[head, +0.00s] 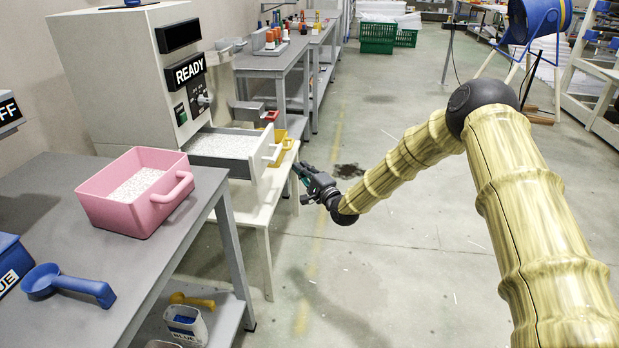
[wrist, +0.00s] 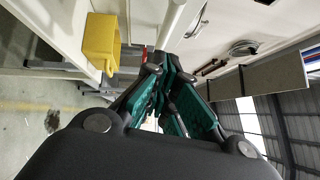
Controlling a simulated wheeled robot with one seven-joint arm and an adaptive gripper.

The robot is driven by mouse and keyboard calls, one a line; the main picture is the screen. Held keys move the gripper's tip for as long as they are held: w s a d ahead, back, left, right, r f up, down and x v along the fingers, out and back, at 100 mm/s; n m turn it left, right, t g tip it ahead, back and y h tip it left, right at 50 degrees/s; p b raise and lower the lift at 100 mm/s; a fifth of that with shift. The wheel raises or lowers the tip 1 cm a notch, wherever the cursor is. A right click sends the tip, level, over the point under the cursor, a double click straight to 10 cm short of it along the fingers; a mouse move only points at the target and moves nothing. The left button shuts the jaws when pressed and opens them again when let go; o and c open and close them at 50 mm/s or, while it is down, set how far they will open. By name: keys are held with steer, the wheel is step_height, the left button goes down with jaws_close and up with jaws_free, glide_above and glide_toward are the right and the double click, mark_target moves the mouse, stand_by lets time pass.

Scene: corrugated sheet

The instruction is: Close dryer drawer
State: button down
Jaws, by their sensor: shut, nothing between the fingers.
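The dryer (head: 120,75) is a pale cabinet with a READY display. Its drawer (head: 262,178) stands pulled out toward the right and holds white pellets. The drawer's pale handle (head: 275,153) sticks out from its front panel. My gripper (head: 299,170) is just right of the drawer front, pointing toward it. In the wrist view my gripper's green fingers (wrist: 172,78) are shut with nothing held. A pale bar (wrist: 181,22), apparently the handle, lies just beyond the fingertips; I cannot tell whether they touch it.
A yellow bin (wrist: 101,42) is near the drawer. A pink bin (head: 118,208) of pellets and a blue scoop (head: 68,284) sit on the grey table (head: 190,210) at the left. The floor right of the dryer is open.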

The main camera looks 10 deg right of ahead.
steer(key=shift+w+a+r, duration=0.15)
steer(key=shift+w+a, duration=0.3)
steer(key=shift+a, duration=0.3)
steer(key=shift+w+a+r, duration=0.2)
steer(key=shift+w+a, duration=0.25)
steer(key=shift+a, duration=0.35)
steer(key=shift+w+a+r, duration=0.15)
steer(key=shift+w+a, duration=0.3)
steer(key=shift+a, duration=0.3)
